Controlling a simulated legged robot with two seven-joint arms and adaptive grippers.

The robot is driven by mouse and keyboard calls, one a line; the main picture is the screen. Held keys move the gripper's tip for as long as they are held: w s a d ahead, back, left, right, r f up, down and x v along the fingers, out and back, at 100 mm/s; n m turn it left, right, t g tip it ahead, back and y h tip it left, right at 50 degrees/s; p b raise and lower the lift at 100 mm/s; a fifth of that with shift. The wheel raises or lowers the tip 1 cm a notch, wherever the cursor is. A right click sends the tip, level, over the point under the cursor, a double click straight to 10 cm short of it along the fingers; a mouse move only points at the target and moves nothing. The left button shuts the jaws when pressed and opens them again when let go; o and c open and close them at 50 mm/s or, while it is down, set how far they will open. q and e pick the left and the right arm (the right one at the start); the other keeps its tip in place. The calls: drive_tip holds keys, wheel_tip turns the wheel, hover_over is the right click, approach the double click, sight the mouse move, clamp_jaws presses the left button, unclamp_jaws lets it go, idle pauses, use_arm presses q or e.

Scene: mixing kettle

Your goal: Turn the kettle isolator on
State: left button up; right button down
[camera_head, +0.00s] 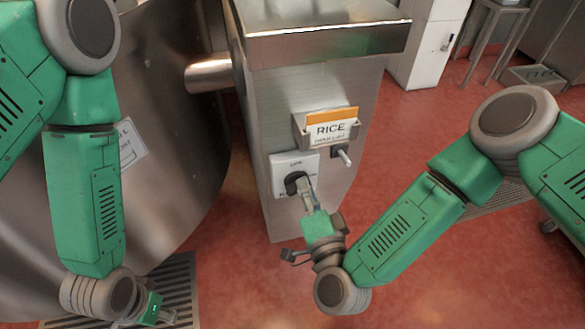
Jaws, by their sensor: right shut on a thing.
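The kettle isolator is a white square plate (283,178) on the front of the steel pillar, with a black rotary knob (294,182). My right gripper (304,188) is at the knob with its fingers shut on it, and they hide part of the knob and of the plate's lettering. The knob's exact angle is hard to tell. My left gripper (168,317) is low at the bottom left, away from the isolator. Its fingers are small and partly cut off, so their opening is unclear.
A card holder marked RICE (331,130) sits just above the isolator, with a small lever switch (342,154) beside it. The large steel kettle (185,130) stands at left. A floor grate (178,275) lies below. Red floor (400,150) is open at right.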

drive_tip(key=m, duration=0.2)
drive_tip(key=f+m+b, duration=0.1)
drive_tip(key=m, duration=0.1)
drive_tip(key=shift+d+m, duration=0.1)
drive_tip(key=shift+m, duration=0.2)
drive_tip(key=c, duration=1.5)
unclamp_jaws()
drive_tip(key=shift+w+r, duration=0.1)
drive_tip(key=shift+r, duration=0.05)
drive_tip(key=shift+o, duration=0.2)
drive_tip(key=p+v, duration=0.2)
drive_tip(key=v, duration=0.5)
drive_tip(key=shift+p, duration=0.3)
drive_tip(key=shift+r, duration=0.1)
